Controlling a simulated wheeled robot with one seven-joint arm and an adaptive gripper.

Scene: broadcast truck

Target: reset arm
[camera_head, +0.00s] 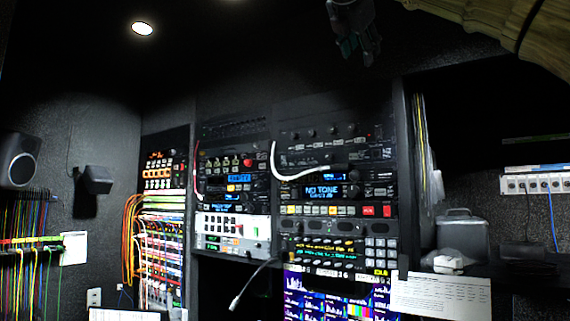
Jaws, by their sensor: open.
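My gripper (354,38) hangs at the top of the view, right of centre, pointing down. It is dark and dim against the black wall. It is open, and nothing shows between its fingers. It appears above the equipment rack and apart from it. A tan, ribbed shape (480,22) fills the top right corner; I cannot tell what it is.
Racks of lit equipment (335,190) stand ahead, with a white cable (290,176) looping out. Colourful patch cables (160,250) hang at left beside a speaker (18,160). A paper sheet (440,295), a grey case (462,236) and a power strip (535,184) are at right.

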